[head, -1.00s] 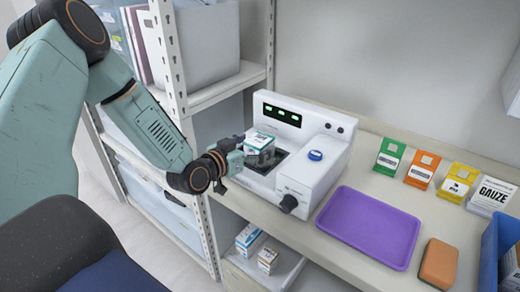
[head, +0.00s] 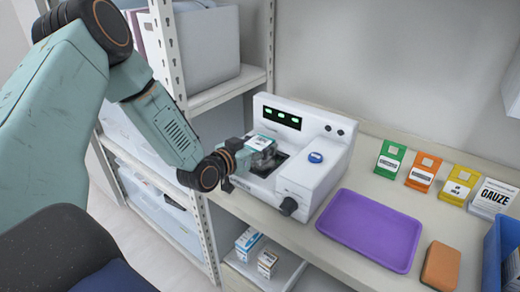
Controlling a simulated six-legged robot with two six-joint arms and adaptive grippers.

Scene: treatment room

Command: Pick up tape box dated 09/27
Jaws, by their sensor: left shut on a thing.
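A small white box with a teal side (head: 261,141) is at the recessed dark plate of the white machine (head: 317,172). My left gripper (head: 256,156) reaches in from the left and is shut on this box, with its fingers hiding much of the lower part. Whether the box touches the plate is hard to tell. Its print is too small to read, so I cannot make out a date. Two more small boxes stand on the lower shelf, a white and blue one (head: 248,242) and a white and tan one (head: 267,262). My right gripper is out of view.
A purple tray (head: 370,228) and an orange-brown sponge-like block (head: 440,264) lie right of the machine. Green (head: 390,158), orange (head: 423,171) and yellow (head: 458,185) packets and a gauze pack (head: 492,198) stand behind. A blue bin (head: 492,256) is far right. A shelf post (head: 168,50) stands close to my arm.

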